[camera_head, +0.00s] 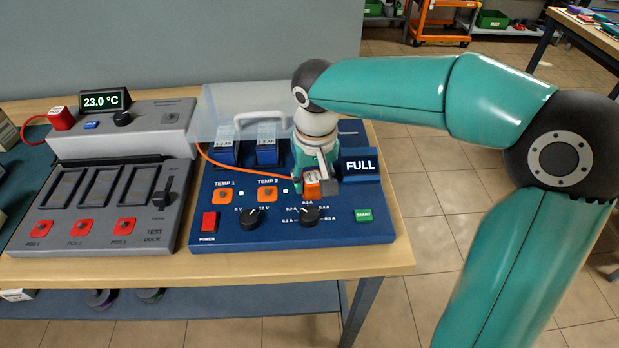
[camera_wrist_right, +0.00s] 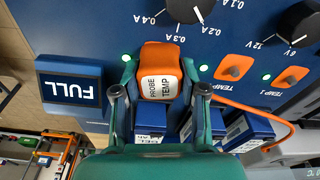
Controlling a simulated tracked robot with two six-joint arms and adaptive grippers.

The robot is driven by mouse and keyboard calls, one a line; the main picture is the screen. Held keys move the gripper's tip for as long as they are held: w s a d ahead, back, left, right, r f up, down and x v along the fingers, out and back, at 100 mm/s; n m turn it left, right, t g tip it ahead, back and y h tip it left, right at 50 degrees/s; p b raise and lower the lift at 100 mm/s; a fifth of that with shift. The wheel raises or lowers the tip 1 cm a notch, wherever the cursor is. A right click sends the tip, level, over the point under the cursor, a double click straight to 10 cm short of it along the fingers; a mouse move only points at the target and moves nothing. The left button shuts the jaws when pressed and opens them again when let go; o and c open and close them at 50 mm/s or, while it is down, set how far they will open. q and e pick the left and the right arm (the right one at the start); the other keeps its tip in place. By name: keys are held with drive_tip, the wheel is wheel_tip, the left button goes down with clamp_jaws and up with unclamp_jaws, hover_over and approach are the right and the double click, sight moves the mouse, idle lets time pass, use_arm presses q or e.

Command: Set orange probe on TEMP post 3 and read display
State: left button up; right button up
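The orange probe (camera_wrist_right: 160,75), with a white TEMP PROBE label, is between the fingers of my right gripper (camera_wrist_right: 160,82), which look closed on its sides. It also shows in the head view (camera_head: 312,188). It is at the third place in the TEMP row, right of TEMP 2 (camera_head: 267,192) in the head view; post 3 is hidden beneath it, and I cannot tell whether it is fully seated. An orange cable (camera_head: 222,164) runs left from it. The display (camera_head: 104,101) reads 23.0 °C. My left gripper is not in view.
The blue charger (camera_head: 233,238) has a FULL screen (camera_head: 359,166), knobs and several battery packs (camera_head: 267,152) behind the posts. The grey test dock (camera_head: 125,246) stands to its left. A translucent cover (camera_head: 225,103) stands behind the charger. The table's front edge (camera_head: 290,262) is clear.

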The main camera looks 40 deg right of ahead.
sight(315, 183)
drive_tip(key=shift+o, duration=0.4)
drive_tip(key=shift+r, duration=0.15)
wheel_tip(315, 183, up, 11)
drive_tip(key=s+p, duration=0.1)
drive_tip(key=p, duration=0.7)
drive_tip(key=shift+s+a+p, duration=0.2)
drive_tip(key=shift+a+p, duration=0.05)
drive_tip(key=shift+p, duration=0.1)
